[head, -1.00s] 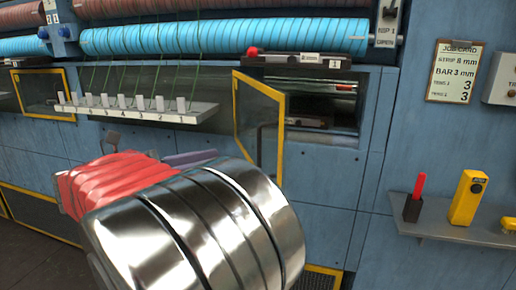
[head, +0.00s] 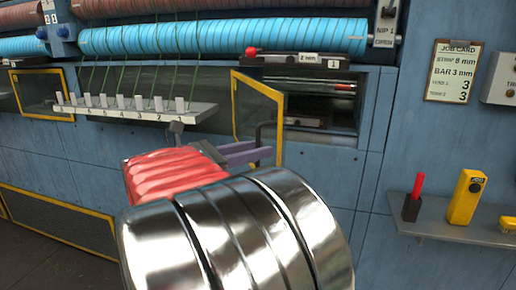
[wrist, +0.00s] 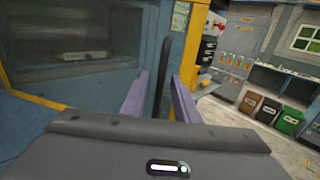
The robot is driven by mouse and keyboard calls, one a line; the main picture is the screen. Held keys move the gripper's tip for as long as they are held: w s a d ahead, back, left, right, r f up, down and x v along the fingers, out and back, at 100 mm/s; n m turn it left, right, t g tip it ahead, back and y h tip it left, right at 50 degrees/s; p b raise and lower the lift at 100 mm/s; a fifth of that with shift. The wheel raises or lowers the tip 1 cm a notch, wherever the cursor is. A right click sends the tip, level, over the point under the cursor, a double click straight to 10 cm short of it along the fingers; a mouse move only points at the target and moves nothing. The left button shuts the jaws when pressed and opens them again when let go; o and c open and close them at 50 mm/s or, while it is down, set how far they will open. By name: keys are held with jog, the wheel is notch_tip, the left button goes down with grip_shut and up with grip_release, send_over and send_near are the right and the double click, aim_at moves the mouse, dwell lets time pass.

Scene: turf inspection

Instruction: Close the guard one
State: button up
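Guard one (head: 256,110) is a clear panel in a yellow frame. It stands swung open at the left of the opening (head: 322,112) under the plate marked 1. Its dark handle (head: 259,136) is on the lower part of the panel. My gripper (head: 262,152) has purple fingers and is at the guard's lower right corner. In the wrist view my gripper (wrist: 160,92) is open, with a finger on each side of the dark handle (wrist: 163,66). The guard's yellow frame (wrist: 181,22) is close behind. Contact with the handle cannot be told.
Another yellow-framed guard (head: 42,95) is at the left. A shelf with numbered pegs (head: 135,112) juts out above my wrist. At the right a shelf (head: 450,228) holds a red-topped item (head: 415,195) and a yellow device (head: 466,195). Coloured bins (wrist: 268,110) stand farther off.

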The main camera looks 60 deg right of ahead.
jog(key=shift+s+d, duration=0.25)
jog(key=shift+d, duration=0.05)
grip_shut()
dwell(0.6)
